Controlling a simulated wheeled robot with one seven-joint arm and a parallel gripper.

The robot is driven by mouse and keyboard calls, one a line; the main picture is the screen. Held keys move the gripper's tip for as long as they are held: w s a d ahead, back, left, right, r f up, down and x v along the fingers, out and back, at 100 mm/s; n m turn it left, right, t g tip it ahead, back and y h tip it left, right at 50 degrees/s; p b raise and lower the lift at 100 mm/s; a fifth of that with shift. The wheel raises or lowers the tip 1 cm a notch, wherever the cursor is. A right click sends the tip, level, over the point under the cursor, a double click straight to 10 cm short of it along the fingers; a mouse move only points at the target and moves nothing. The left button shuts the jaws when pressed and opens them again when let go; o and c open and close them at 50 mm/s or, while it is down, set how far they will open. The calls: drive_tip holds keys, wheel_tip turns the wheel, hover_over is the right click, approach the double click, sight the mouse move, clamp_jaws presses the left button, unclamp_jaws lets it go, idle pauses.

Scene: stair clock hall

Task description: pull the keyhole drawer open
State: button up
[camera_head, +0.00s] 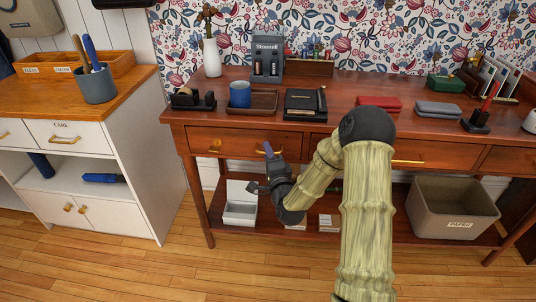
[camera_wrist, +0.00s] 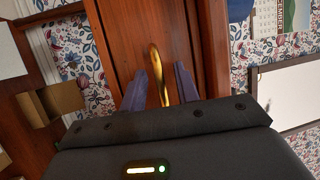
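The wooden desk has a reddish-brown drawer front (camera_head: 240,139) at its left end, with small brass fittings (camera_head: 215,146) on it. I cannot make out a keyhole shape at this size. My gripper (camera_head: 268,152) is in front of the right part of this drawer front. In the wrist view, a brass handle (camera_wrist: 155,65) on a wooden front (camera_wrist: 120,40) reaches in between the two purple fingers of my gripper (camera_wrist: 161,88). The fingers are apart, with a visible gap on each side of the handle. The drawer front looks flush with the desk.
The desk top (camera_head: 350,112) holds a blue mug (camera_head: 240,95), a black notebook (camera_head: 305,103) and other small items. Below are an open white box (camera_head: 240,211) and a paper bin (camera_head: 452,208) on the low shelf. A white cabinet (camera_head: 135,150) stands left. Floor in front is clear.

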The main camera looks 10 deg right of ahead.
drive_tip(key=shift+w, duration=0.25)
clamp_jaws()
